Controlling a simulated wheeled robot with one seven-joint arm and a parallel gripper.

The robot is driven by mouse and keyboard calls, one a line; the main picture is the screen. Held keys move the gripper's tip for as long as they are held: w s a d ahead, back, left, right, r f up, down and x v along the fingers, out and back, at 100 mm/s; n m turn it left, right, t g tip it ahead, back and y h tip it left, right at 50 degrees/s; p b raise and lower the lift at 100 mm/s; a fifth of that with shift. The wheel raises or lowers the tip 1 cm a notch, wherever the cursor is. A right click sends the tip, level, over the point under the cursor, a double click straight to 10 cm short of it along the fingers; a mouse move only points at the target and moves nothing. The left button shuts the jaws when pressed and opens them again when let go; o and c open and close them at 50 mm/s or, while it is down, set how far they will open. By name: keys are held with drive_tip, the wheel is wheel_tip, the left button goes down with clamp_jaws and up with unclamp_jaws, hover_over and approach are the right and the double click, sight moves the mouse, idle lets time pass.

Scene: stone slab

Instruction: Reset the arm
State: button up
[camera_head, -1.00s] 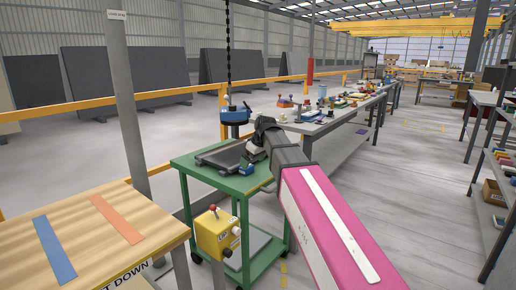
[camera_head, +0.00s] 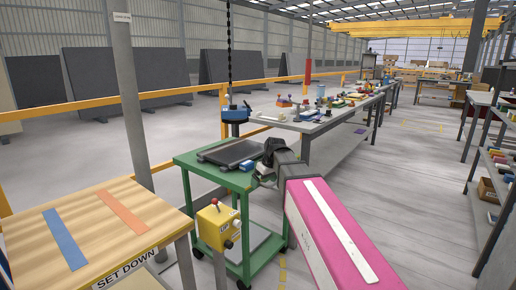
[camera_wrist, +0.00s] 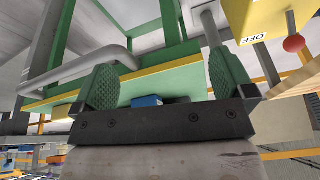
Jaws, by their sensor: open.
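My arm reaches forward from the lower right in the head view. Its pink link ends in a dark wrist beside the right edge of the green cart. My gripper (camera_head: 265,172) is small and partly hidden there by the wrist. In the wrist view my gripper (camera_wrist: 165,85) shows two green-padded fingers spread wide apart with nothing between them. The green cart (camera_head: 216,177) carries a dark flat tray (camera_head: 232,152) and a small blue block (camera_head: 246,167). Beyond the fingers, the wrist view shows green and yellow framework and a blue block (camera_wrist: 147,101).
A yellow control box (camera_head: 217,228) with a red knob stands in front of the cart. A wooden set-down table (camera_head: 90,225) with blue and orange strips is at left. A blue hook block (camera_head: 236,113) hangs on a chain behind the cart.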

drive_tip(key=s+d+f+m+g+h, duration=0.1)
drive_tip(key=s+d+f+m, duration=0.3)
drive_tip(key=s+d+f, duration=0.4)
drive_tip(key=s+d+f+m+g+h, duration=0.1)
drive_tip(key=s+d+f+m, duration=0.3)
drive_tip(key=s+d+f, duration=0.4)
wheel_tip(320, 180, down, 7)
drive_tip(key=shift+s+d+f+h, duration=0.2)
drive_tip(key=shift+s+h, duration=0.2)
drive_tip(key=shift+s, duration=0.65)
